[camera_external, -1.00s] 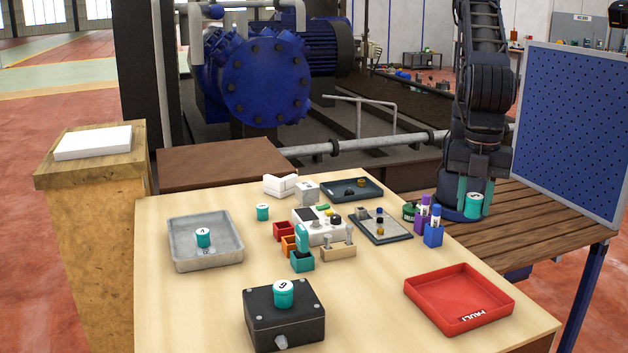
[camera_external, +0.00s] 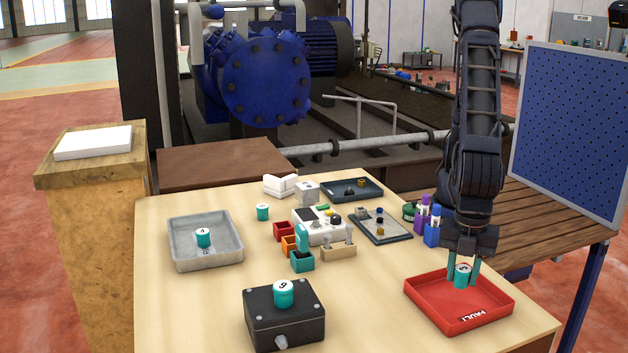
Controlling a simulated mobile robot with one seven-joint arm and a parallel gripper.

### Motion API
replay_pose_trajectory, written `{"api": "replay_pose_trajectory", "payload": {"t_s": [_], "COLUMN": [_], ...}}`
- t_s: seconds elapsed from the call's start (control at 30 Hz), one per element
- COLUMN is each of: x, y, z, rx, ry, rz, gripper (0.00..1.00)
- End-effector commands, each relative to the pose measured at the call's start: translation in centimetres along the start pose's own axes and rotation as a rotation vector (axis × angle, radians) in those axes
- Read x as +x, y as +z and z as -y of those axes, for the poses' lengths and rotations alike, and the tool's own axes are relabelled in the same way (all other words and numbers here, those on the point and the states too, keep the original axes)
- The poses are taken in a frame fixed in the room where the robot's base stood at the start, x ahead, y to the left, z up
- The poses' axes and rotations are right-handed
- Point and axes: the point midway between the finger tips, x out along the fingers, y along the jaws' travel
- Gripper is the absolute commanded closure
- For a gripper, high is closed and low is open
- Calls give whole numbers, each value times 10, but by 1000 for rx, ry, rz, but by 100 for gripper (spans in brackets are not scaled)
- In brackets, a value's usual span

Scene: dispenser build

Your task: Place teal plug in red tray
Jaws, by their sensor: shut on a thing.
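My gripper (camera_external: 463,277) points down over the red tray (camera_external: 430,295), its teal fingers shut on a teal plug (camera_external: 462,279) with a white numbered top. The plug is upright, inside the tray's outline near its back half. I cannot tell whether it touches the tray floor. Other teal plugs stand in the grey tray (camera_external: 180,230), on the black box (camera_external: 283,290) and on the table near the back (camera_external: 263,212).
Purple and blue holders (camera_external: 432,234) stand just behind the red tray, left of my arm. A dark tray with small parts (camera_external: 394,234) and a wooden block (camera_external: 338,252) lie further left. The table between the black box and red tray is clear.

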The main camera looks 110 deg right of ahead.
Motion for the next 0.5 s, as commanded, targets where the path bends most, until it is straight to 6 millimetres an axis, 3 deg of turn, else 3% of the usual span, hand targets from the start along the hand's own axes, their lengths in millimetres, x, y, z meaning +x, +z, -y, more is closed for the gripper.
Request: {"api": "replay_pose_trajectory", "payload": {"t_s": [0.3,0.5], "x": [38,40], "y": [0,0], "z": [0,0], "rx": [1,1], "ry": [0,0], "rz": [2,-1], "gripper": [91,91]}}
